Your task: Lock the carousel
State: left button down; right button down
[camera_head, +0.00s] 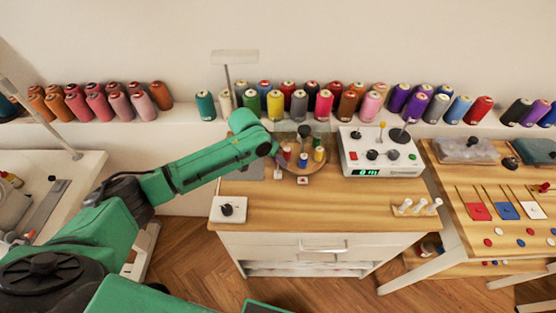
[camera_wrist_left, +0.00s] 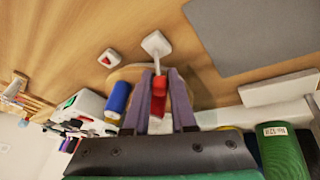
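The carousel (camera_head: 304,169) is a round wooden disc on the table, carrying several small coloured spools. Its rim shows in the left wrist view (camera_wrist_left: 124,74), with a blue spool (camera_wrist_left: 117,99) beside my fingers. My left gripper (camera_head: 278,160) is at the carousel's left side. In the left wrist view its two fingers (camera_wrist_left: 160,76) are open on either side of the red handle, with narrow gaps showing. My right gripper is out of view.
A white control box (camera_head: 380,156) with knobs and a green display stands right of the carousel. A small white block with a red mark (camera_head: 302,181) lies in front. The table's front middle is clear.

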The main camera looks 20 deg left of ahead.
pick_arm(q)
jog(key=shift+s+r, duration=0.1)
jog(key=shift+s+t+p, duration=0.15)
jog(key=shift+t+p, duration=0.35)
jog(key=shift+s+d+r+t, duration=0.1)
jog(key=shift+s+t, duration=0.15)
jog(key=shift+t, duration=0.25)
jog(key=shift+s+m+t+y, duration=0.2)
jog(key=shift+m+t+y, duration=0.1)
jog(key=shift+t, duration=0.1)
jog(key=shift+s+d+f+t+b, duration=0.2)
jog(key=shift+s+f+t+b, duration=0.15)
jog(key=shift+t, duration=0.45)
jog(key=t+b, duration=0.2)
jog(key=b, duration=0.1)
jog(key=s+m+t+b, duration=0.1)
jog(key=t+b, duration=0.1)
jog(key=b, duration=0.1)
jog(key=shift+s+d+f+y+b, duration=0.2)
jog(key=shift+y+b, duration=0.1)
jog(key=shift+b, duration=0.1)
jog(key=shift+s+r+m+t+b, duration=0.15)
jog(key=shift+r+m+t+b, duration=0.15)
jog(key=shift+t+b, duration=0.35)
